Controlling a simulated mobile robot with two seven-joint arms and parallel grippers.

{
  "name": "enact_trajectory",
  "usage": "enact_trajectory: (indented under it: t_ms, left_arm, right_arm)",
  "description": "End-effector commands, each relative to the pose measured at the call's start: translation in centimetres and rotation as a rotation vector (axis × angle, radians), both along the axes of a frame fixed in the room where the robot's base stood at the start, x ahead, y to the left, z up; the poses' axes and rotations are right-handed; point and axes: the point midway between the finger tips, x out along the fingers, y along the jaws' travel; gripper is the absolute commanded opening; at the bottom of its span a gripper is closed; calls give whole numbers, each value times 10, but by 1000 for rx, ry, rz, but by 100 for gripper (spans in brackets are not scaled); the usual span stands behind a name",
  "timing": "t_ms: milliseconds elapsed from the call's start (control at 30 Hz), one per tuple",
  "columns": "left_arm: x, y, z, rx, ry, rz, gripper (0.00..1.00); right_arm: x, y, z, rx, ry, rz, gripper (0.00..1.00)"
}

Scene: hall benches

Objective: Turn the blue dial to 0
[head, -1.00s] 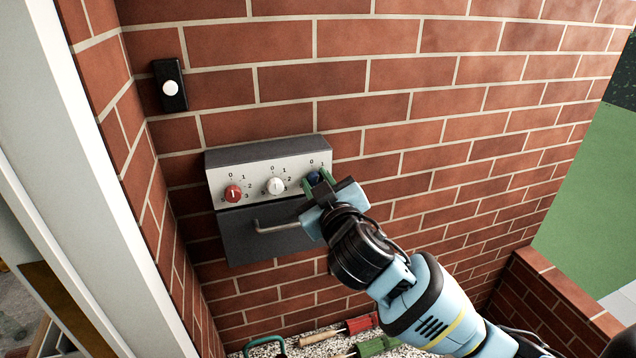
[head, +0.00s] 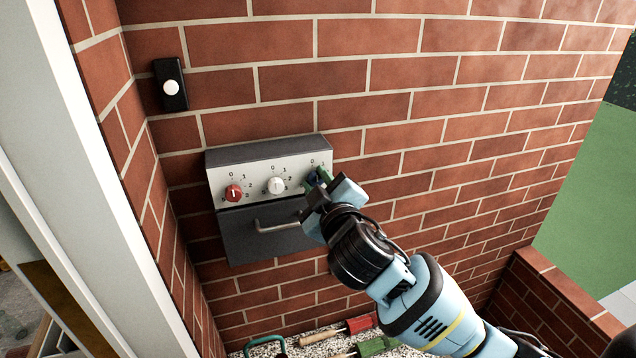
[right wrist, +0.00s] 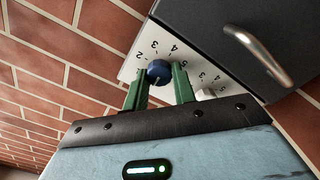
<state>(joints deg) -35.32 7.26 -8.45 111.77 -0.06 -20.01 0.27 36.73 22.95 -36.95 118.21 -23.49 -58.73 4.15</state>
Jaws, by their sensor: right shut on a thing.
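The blue dial (right wrist: 158,71) is the rightmost of three dials on the white face (head: 255,182) of a grey wall box. In the right wrist view it sits between the green fingers of my right gripper (right wrist: 159,86), which are shut on it from both sides. In the head view my right gripper (head: 318,179) covers most of the dial. A 0 and a 1 show above it; in the wrist view, higher numbers show around it. I cannot tell which number the dial points at. My left gripper is not in view.
A red dial (head: 234,194) and a white dial (head: 275,185) sit left of the blue one. Below is a dark front with a metal handle (head: 278,227), close to my gripper. Red- and green-handled tools lie below.

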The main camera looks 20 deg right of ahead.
Motion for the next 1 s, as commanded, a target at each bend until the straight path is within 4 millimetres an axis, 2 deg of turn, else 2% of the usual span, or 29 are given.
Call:
enact_trajectory:
  t_ms: [100, 133, 300, 667, 1000]
  left_arm:
    - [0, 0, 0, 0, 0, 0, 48]
    - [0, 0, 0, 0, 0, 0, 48]
    - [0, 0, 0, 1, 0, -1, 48]
    - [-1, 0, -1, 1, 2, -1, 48]
    - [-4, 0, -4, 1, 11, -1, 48]
  right_arm:
    - [0, 0, 0, -3, 1, -1, 4]
    - [0, 0, 0, -3, 1, -1, 28]
    - [0, 0, 0, -2, 0, 0, 48]
    - [-4, 0, -1, 0, 1, 1, 48]
    - [-50, -2, -1, 0, 2, 1, 48]
